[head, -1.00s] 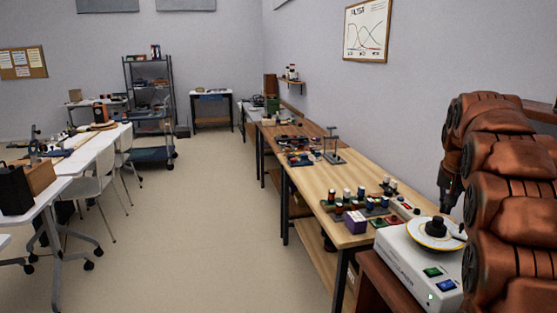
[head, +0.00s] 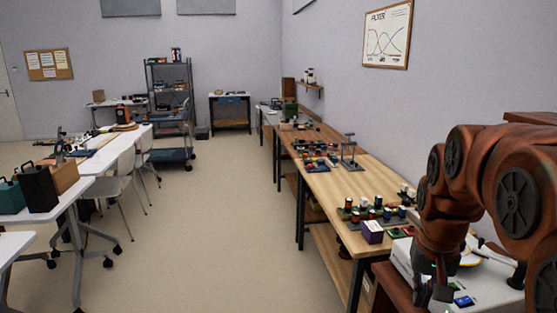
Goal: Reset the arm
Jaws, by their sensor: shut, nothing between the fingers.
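My rust-coloured arm fills the right side of the head view. My gripper (head: 441,286) is a dark shape at the arm's lower end, pointing down. It is shut and holds nothing. It hangs in front of a white machine (head: 481,288) with coloured buttons, and the arm hides much of that machine. I cannot tell whether the gripper touches it.
White tables (head: 76,189) and chairs (head: 121,178) stand at left. The floor (head: 215,235) between is clear.

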